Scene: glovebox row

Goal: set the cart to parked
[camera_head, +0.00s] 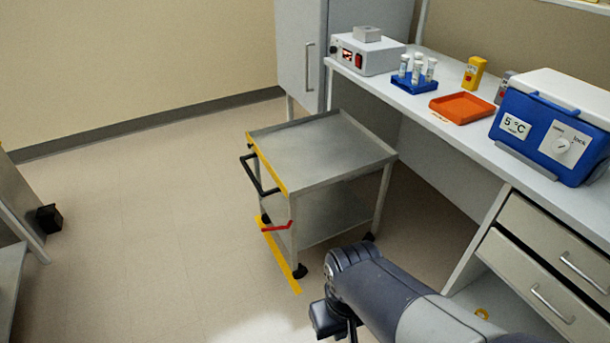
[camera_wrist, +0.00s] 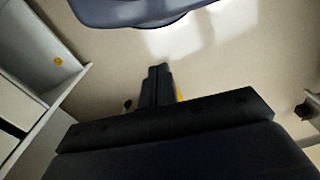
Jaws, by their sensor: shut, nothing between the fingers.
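The cart (camera_head: 315,150) is a grey metal trolley with two shelves, standing on castors beside the bench in the head view. A black push handle (camera_head: 262,180) is on its left side, under a yellow edge strip. A red lever (camera_head: 277,227) sits low near its front left leg. A yellow floor line (camera_head: 279,258) runs by the cart's left castors. My gripper is mostly hidden behind my arm in the head view, in front of the cart. In the wrist view, my gripper (camera_wrist: 157,72) is shut and empty, pointing over the floor.
The white bench (camera_head: 420,100) on the right carries a blue cool box (camera_head: 545,135), an orange tray (camera_head: 462,107), a blue tube rack (camera_head: 413,84) and a white device (camera_head: 365,57). Drawers (camera_head: 535,265) are below. Floor left of the cart is clear.

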